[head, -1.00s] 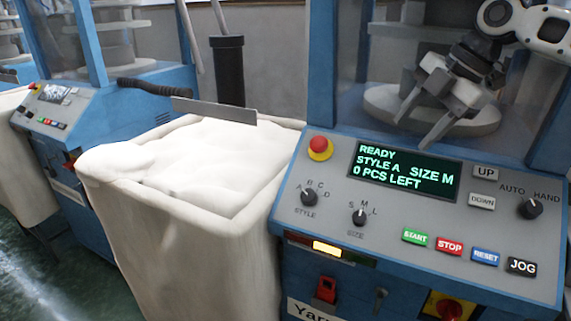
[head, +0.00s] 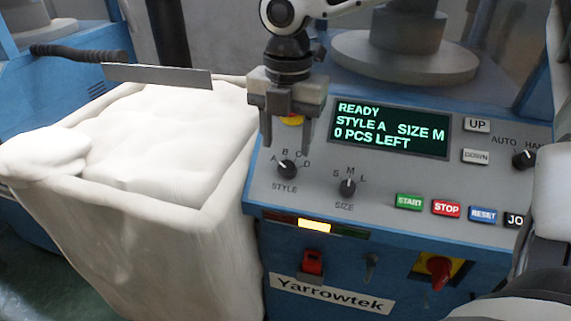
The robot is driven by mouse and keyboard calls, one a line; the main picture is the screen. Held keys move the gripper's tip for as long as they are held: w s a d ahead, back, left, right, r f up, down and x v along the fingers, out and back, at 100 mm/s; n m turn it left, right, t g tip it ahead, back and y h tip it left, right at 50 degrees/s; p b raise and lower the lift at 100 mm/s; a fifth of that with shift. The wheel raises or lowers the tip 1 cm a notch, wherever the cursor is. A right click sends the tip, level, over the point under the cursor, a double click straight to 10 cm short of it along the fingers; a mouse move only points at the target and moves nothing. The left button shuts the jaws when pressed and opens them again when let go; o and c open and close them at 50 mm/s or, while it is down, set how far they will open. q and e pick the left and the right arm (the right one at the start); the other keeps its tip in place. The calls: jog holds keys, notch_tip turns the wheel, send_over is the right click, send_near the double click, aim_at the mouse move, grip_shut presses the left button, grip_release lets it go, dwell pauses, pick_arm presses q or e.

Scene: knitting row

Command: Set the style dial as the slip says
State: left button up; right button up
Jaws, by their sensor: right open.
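The style dial (head: 287,170) is a black knob on the grey sloping panel, marked A, B, C and D. Its pointer is turned to the upper left, towards A. The display (head: 390,128) reads READY, STYLE A, SIZE M, 0 PCS LEFT. My right gripper (head: 288,138) is open and empty, pointing down just above the style dial in the picture, with its fingers apart from the knob. It partly hides the red and yellow stop button (head: 291,120). I see no slip. My left gripper is not in view.
The size dial (head: 347,188) is just right of the style dial. START (head: 409,202), STOP (head: 446,208) and RESET (head: 483,215) buttons, UP and DOWN keys and an AUTO/HAND knob (head: 524,159) lie further right. A white cloth-lined bin (head: 165,240) stands left of the panel.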

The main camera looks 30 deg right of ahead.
aim_at(286, 168)
notch_tip(286, 168, down, 6)
jog(key=shift+r, duration=0.1)
jog(key=c, duration=1)
